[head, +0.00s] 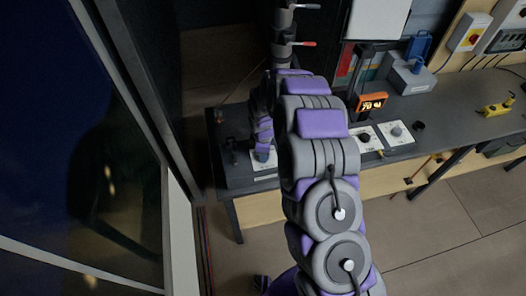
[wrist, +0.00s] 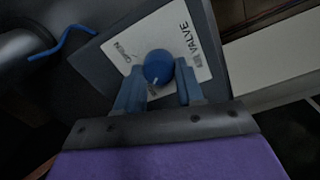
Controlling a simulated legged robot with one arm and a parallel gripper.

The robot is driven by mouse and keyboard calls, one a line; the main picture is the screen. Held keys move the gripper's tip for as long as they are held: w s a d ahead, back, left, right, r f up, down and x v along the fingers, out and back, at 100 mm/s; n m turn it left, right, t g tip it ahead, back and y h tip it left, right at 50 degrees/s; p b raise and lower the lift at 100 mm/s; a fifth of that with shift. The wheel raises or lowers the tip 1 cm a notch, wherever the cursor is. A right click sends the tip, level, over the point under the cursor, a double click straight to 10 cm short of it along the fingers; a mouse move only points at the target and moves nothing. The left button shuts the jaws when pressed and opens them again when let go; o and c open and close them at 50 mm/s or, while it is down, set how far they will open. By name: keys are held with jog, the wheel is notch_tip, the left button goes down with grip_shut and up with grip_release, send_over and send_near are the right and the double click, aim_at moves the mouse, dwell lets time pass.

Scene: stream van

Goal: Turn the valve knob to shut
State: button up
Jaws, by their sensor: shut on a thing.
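The valve knob (wrist: 158,66) is a round blue knob with a pale pointer line, on a white plate (wrist: 186,30) printed "OPEN" and "VALVE". In the wrist view the two blue fingers of my gripper (wrist: 158,80) stand on either side of the knob, shut on it. The pointer line runs toward the lower left of the knob in the wrist view. In the head view my gripper (head: 263,140) reaches down to the plate at the bench's left end, and the knob (head: 262,155) shows just below it, partly hidden.
The dark bench (head: 235,180) runs to the right. Two other dial plates with knobs (head: 397,130) and an orange lit display (head: 372,102) stand beside my arm. A yellow object (head: 497,107) lies far right. A glass panel is at left.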

jog(key=shift+w+n, duration=0.1)
jog(key=shift+n, duration=0.5)
jog(key=o, duration=1)
jog(key=shift+o, duration=0.2)
notch_tip(320, 180, up, 17)
jog(key=p, duration=0.1)
jog(key=shift+s+r, duration=0.15)
jog(key=shift+s, duration=0.15)
